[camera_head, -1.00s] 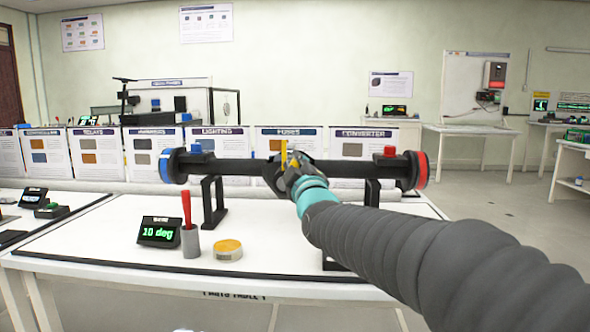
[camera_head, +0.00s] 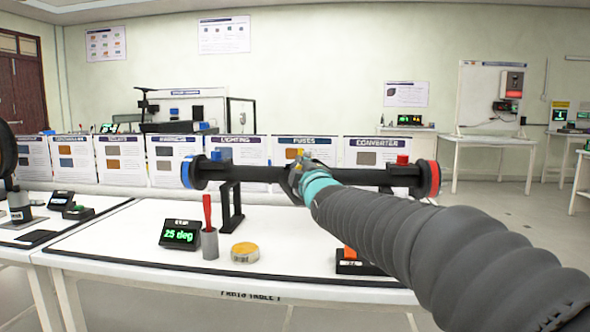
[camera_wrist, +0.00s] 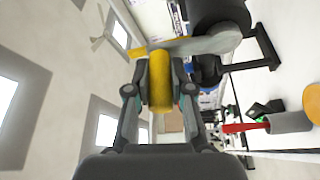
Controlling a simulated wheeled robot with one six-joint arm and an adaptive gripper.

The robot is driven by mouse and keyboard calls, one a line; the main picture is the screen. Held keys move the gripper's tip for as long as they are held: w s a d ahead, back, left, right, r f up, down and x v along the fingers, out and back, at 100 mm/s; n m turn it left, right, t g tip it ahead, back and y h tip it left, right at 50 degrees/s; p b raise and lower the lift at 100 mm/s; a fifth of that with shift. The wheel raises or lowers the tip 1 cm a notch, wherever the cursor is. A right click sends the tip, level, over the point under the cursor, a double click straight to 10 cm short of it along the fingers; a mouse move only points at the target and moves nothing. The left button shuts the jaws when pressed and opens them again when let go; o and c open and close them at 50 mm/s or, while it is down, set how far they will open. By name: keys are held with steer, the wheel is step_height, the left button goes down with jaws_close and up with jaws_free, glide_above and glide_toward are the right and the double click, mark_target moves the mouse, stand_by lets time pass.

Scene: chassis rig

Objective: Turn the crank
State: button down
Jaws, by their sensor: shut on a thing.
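The crank shows in the wrist view as a yellow handle (camera_wrist: 159,82) on a grey crank arm (camera_wrist: 215,42) that runs to a black shaft. My gripper (camera_wrist: 160,95) is shut on the yellow handle, with one finger on each side. In the head view my gripper (camera_head: 300,178) is at the middle of the long black shaft (camera_head: 255,174), and my arm hides most of the crank there. The shaft has a blue disc (camera_head: 187,172) at its left end and a red disc (camera_head: 435,178) at its right end. A small display (camera_head: 181,235) reads 25 deg.
A grey cup with a red-handled tool (camera_head: 209,242) and a yellow-topped round tin (camera_head: 245,252) stand on the white table (camera_head: 120,250). A black stand (camera_head: 231,207) holds up the shaft. A row of posters (camera_head: 120,160) lies behind.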

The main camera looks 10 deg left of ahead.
steer(key=shift+f, duration=0.1)
steer(key=c, duration=1)
jaws_free()
steer(key=shift+d, duration=0.1)
steer(key=v, duration=1.2)
